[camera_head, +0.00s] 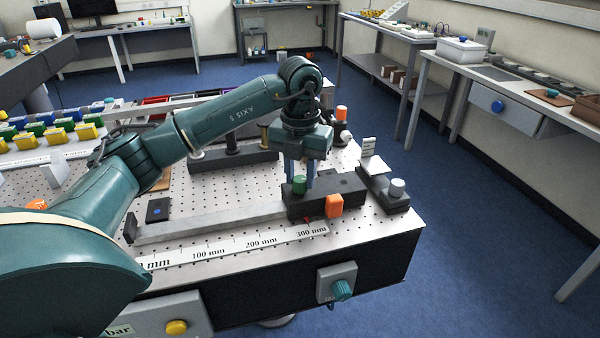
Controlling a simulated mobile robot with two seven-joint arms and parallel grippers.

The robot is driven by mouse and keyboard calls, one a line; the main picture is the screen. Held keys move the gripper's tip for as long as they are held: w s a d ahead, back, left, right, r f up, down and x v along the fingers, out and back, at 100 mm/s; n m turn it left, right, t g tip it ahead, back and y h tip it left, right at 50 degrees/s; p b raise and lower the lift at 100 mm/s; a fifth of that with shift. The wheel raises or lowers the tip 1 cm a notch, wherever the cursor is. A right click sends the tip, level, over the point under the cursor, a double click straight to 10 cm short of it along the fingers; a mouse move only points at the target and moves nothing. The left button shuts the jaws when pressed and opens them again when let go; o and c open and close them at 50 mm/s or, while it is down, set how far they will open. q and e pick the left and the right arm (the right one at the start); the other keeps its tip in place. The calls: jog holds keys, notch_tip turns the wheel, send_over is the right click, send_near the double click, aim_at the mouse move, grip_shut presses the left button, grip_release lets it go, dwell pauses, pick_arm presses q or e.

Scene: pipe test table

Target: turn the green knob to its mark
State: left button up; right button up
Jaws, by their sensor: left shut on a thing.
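The green knob (299,186) stands on top of a dark carriage block (350,186) at the right end of a rail on the perforated table. My left gripper (300,180) comes down from above with its fingers at the knob, one on each side, and is shut on it. The fingertips are partly hidden. I cannot make out the knob's mark. A teal knob (342,290) sits on a grey box on the table's front face, away from the gripper. My right gripper is not in view.
An orange knob (334,206) is on the block's front, and a grey knob (397,187) stands just right of it. A millimetre scale (220,247) runs along the table's front. Yellow, blue and green blocks (50,130) stand at the left.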

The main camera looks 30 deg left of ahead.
pick_arm(q)
jog(key=m, duration=0.6)
jog(key=m+b, duration=0.1)
jog(key=m, duration=0.4)
jog(key=shift+m, duration=0.9)
jog(key=o, duration=1)
jog(key=shift+c, duration=0.2)
